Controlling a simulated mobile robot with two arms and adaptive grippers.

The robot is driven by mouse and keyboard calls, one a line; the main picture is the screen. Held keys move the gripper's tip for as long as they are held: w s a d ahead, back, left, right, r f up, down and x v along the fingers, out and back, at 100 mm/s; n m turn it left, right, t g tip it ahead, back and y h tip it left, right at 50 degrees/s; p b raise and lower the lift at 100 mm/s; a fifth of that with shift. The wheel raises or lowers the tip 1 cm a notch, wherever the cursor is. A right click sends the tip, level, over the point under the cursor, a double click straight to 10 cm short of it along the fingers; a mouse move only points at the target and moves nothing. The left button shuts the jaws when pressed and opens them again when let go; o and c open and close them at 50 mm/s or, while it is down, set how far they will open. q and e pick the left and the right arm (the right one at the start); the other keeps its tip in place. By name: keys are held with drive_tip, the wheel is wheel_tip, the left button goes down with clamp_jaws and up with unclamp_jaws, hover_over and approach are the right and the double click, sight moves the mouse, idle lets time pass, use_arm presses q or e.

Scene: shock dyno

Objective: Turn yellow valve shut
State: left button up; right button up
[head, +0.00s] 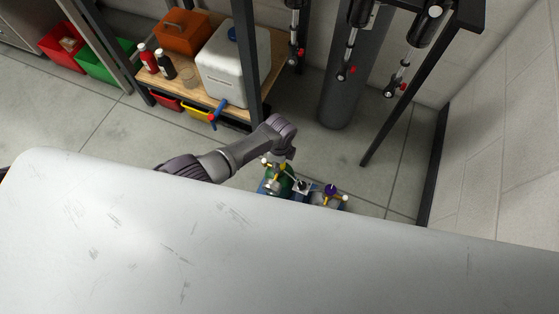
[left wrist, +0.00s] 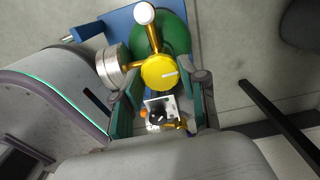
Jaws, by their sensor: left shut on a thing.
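The yellow valve (left wrist: 158,72) shows in the left wrist view as a round yellow hub with a white mark. Its brass-coloured arms end in a white ball (left wrist: 144,14) and a silver round end (left wrist: 113,66). Green shows behind it. My left gripper (left wrist: 163,88) is around the valve, shut on it, with one finger on each side. In the head view my left gripper (head: 279,168) reaches down over the valve and partly hides it. My right gripper is in neither view.
A purple valve (head: 331,189) stands just right of the yellow one in the head view. A wooden shelf (head: 205,98) with a white canister (head: 232,70) is behind. A pale scratched surface (head: 200,240) fills the near side and cuts off the valves' lower part.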

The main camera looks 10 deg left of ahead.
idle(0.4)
use_arm(q)
drive_tip(key=o, duration=1.1)
drive_tip(key=shift+o, duration=0.2)
drive_tip(key=shift+r, duration=0.1)
wheel_tip(320, 180, up, 12)
